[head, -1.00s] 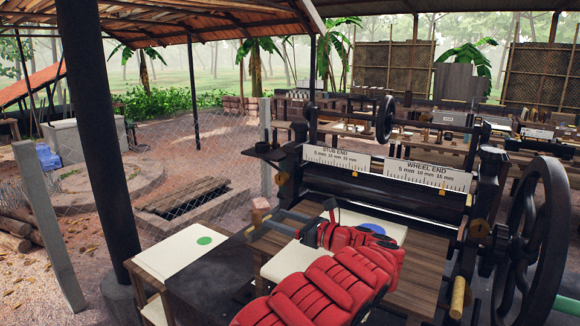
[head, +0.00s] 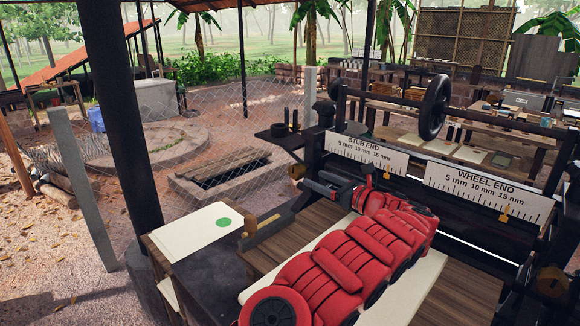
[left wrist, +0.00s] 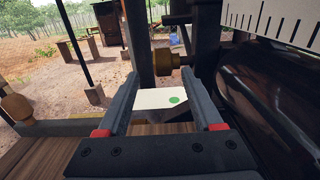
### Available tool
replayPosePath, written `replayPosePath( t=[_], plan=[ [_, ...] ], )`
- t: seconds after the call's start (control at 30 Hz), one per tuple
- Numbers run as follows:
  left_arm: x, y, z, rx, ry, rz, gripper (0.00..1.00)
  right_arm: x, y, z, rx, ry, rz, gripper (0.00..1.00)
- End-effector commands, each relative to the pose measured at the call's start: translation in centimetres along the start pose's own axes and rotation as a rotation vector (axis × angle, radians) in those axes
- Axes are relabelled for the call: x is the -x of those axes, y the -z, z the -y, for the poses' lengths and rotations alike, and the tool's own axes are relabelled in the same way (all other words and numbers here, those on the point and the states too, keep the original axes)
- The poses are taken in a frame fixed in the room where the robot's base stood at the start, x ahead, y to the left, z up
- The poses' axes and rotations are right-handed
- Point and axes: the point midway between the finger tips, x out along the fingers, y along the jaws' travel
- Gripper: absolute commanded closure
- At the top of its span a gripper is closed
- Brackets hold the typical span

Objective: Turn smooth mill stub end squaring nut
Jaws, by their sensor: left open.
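The brass-coloured squaring nut (head: 297,172) sits at the stub end of the mill, below the left end of the "STUB END" scale (head: 368,153). In the left wrist view the nut (left wrist: 165,60) shows just beyond the fingertips, between them in the picture, on a short shaft. My left gripper (head: 312,184) is open and empty, close to the nut; I cannot tell whether it touches it. Its two dark fingers also show in the left wrist view (left wrist: 160,76). My right gripper is out of view.
A pale sheet with a green dot (head: 195,232) lies on a side table at left. A "WHEEL END" scale (head: 487,194) and another brass nut (head: 552,282) are at right. A black handwheel (head: 433,107) stands above the rollers. A dark post (head: 118,130) rises at left.

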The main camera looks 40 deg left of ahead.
Motion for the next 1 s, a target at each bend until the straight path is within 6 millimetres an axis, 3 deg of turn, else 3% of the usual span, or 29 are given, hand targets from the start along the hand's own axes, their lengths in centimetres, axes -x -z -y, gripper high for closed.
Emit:
replayPosePath(
  t=[0.13,0.4,0.7,1.0],
  plan=[
    [-3.7,0.5,-0.1,-0.001,-0.003,-0.003,0.32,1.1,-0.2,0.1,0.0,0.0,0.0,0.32],
    [-9.8,0.1,-0.1,0.0,-0.001,-0.002,0.32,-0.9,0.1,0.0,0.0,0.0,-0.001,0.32],
    [-11.8,0.2,0.1,-0.001,0.002,-0.004,0.32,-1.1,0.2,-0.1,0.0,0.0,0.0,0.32],
    [-12.1,0.1,0.0,-0.001,0.002,-0.001,0.32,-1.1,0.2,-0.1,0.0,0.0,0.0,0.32]
  ],
)
